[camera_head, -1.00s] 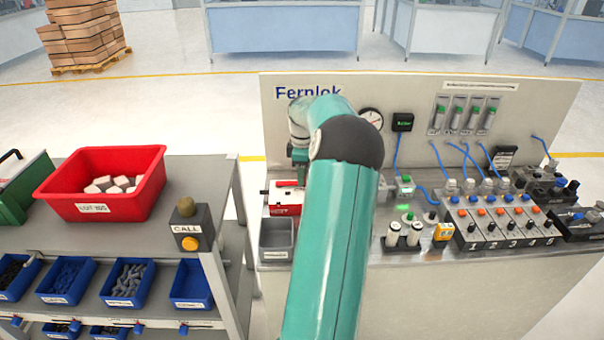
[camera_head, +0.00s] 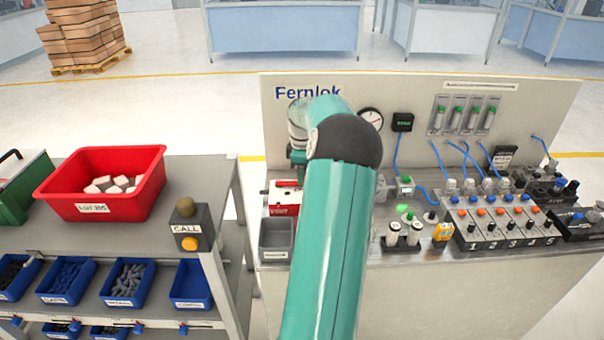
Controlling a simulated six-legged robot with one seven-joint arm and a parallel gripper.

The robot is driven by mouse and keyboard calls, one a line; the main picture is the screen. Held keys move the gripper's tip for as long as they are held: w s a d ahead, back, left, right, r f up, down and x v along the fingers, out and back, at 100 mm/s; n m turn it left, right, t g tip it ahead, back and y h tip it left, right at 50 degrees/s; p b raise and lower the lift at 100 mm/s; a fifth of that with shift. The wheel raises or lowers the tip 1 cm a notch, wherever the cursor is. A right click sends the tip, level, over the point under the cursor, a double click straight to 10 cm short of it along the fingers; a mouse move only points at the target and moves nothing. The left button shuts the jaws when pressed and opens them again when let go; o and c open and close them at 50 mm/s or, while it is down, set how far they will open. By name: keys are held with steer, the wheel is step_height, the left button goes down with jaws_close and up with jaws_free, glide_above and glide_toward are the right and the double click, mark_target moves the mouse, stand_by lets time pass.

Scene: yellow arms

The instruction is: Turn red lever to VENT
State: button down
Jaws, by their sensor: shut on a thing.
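The red lever (camera_head: 288,183) sits on a small white and red unit (camera_head: 284,206) at the left end of the bench, below the Fernlok name. My gripper (camera_head: 301,176) points down at the lever's right end and is shut on it. My teal arm covers most of the fingers and the right part of the unit, so the contact is hidden. The VENT marking cannot be read from here.
A grey bin (camera_head: 277,239) stands in front of the unit. A gauge (camera_head: 370,121) and a small green-lit display (camera_head: 402,122) are on the back panel. Valves and white cylinders (camera_head: 393,234) crowd the bench right of my arm. A cart (camera_head: 231,190) stands left across a gap.

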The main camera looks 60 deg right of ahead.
steer(key=a+m, duration=0.2)
steer(key=m, duration=0.1)
steer(key=a+m, duration=0.1)
steer(key=m, duration=0.1)
steer(key=shift+s+a, duration=0.15)
steer(key=shift+s, duration=0.1)
steer(key=a+m, duration=0.1)
steer(key=m, duration=0.1)
steer(key=shift+w+a+m, duration=0.1)
steer(key=shift+a+m, duration=0.25)
steer(key=shift+m, duration=0.05)
steer(key=m, duration=0.1)
steer(key=a+m, duration=0.1)
steer(key=shift+w+a+m, duration=0.3)
steer(key=shift+w+m, duration=0.05)
steer(key=shift+m, duration=0.05)
steer(key=a+m, duration=0.1)
steer(key=w+m, duration=0.1)
steer(key=m, duration=0.1)
steer(key=shift+w+a, duration=0.15)
steer(key=shift+a, duration=0.2)
steer(key=shift+w+a+m, duration=0.3)
steer(key=shift+w+m, duration=0.15)
steer(key=shift+m, duration=0.5)
steer(key=shift+w+a+m, duration=0.25)
steer(key=shift+w+m, duration=0.15)
steer(key=shift+m, duration=0.55)
steer(key=c, duration=1.3)
jaws_free()
steer(key=shift+w, duration=0.1)
